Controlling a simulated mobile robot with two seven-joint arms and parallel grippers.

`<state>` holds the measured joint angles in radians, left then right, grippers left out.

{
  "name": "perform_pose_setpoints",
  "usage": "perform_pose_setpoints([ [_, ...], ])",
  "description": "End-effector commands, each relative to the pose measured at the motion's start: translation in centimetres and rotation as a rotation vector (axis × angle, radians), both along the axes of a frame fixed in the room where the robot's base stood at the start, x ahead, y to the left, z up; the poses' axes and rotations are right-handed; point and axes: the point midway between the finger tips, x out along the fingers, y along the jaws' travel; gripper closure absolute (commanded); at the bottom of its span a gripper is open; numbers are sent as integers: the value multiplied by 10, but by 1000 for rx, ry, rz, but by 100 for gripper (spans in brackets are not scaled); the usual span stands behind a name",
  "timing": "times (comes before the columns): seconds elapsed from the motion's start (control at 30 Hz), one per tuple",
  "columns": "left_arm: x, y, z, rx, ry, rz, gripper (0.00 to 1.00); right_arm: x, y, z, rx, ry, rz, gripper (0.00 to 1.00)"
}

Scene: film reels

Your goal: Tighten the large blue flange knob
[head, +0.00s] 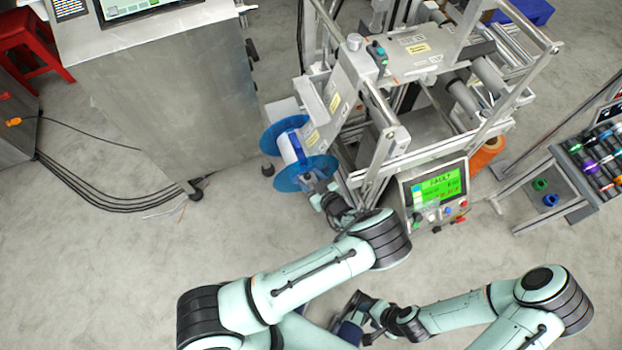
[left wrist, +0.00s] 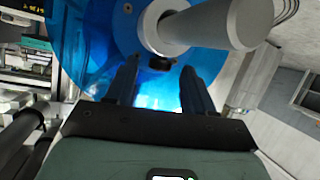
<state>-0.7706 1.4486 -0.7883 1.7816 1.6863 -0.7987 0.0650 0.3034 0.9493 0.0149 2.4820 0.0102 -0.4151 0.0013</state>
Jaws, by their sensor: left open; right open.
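The blue reel has two translucent blue flanges (head: 306,174) around a white core (head: 290,148), mounted on the left side of the machine. In the left wrist view the blue flange (left wrist: 90,45) fills the upper left, with a grey cylinder (left wrist: 205,22) in front of it. A small dark knob (left wrist: 160,63) shows below the cylinder, close to the fingertips. I cannot tell whether this is the named knob. My left gripper (head: 318,186) is open at the near flange; its fingers (left wrist: 158,76) point at the flange. My right gripper (head: 352,318) is open and apart from the machine, low in the picture.
A control panel with a green screen reading FAULT (head: 438,188) stands right of my left arm. A grey cabinet (head: 175,90) is at the left. A rack of coloured rolls (head: 600,160) is at the right. Cables (head: 95,190) lie on the floor. The lower left floor is clear.

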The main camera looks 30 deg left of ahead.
Motion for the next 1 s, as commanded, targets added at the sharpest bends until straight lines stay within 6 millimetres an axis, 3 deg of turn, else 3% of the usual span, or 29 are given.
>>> perform_pose_setpoints([
  [0.3,2,2,-1,1,-1,-1,47,0,0,0,0,-1,0,47],
  [0.37,2,2,-1,1,-1,-1,63,0,0,0,0,-1,0,47],
  [0.47,2,2,-1,1,-1,-1,96,0,0,0,0,-1,0,47],
  [0.5,2,2,-1,1,-1,-1,100,0,0,0,0,-1,0,47],
  [1.0,-2,4,-1,16,-7,-131,100,-1,0,2,0,2,1,47],
])
